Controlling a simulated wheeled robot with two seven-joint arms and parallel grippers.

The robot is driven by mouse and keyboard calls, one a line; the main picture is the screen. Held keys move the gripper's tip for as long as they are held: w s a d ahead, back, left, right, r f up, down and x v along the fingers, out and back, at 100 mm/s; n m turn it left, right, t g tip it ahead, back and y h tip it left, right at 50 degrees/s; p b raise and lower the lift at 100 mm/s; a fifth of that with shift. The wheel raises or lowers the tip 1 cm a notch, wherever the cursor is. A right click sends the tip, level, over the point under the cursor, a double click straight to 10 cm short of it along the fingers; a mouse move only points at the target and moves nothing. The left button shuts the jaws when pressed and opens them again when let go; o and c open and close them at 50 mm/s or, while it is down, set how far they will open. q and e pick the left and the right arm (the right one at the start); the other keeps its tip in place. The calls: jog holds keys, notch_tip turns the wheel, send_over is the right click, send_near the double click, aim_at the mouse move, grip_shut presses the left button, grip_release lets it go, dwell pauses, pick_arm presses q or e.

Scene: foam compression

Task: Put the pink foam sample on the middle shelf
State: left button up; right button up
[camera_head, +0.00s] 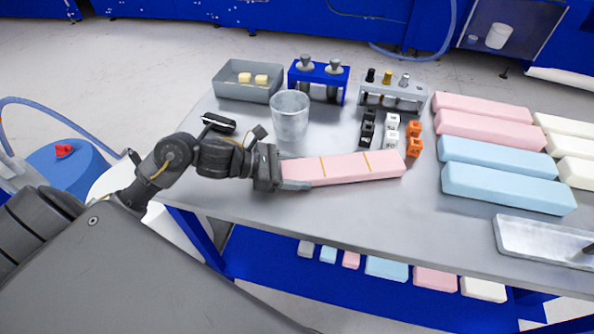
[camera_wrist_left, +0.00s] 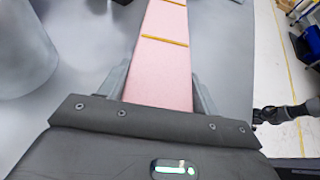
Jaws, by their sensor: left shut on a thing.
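A long pink foam sample (camera_head: 345,168) with thin yellow-brown bands lies level over the grey table (camera_head: 300,205), near its front edge. My left gripper (camera_head: 294,178) is shut on its left end; I cannot tell whether the foam touches the table. In the left wrist view the foam (camera_wrist_left: 163,70) runs straight out between the fingers (camera_wrist_left: 158,92). A blue shelf (camera_head: 260,265) below the table carries several small foam pieces and blocks; I cannot tell which level it is.
A clear cup (camera_head: 289,118) stands close behind my left gripper. Small black, white and orange blocks (camera_head: 391,132) lie beyond the foam's right end.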

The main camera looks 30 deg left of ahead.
pick_arm(q)
jog(key=shift+f, duration=0.1)
jog(key=shift+f+b, duration=0.1)
jog(key=shift+b, duration=0.2)
jog(key=o, duration=1)
jog(key=shift+o, duration=0.2)
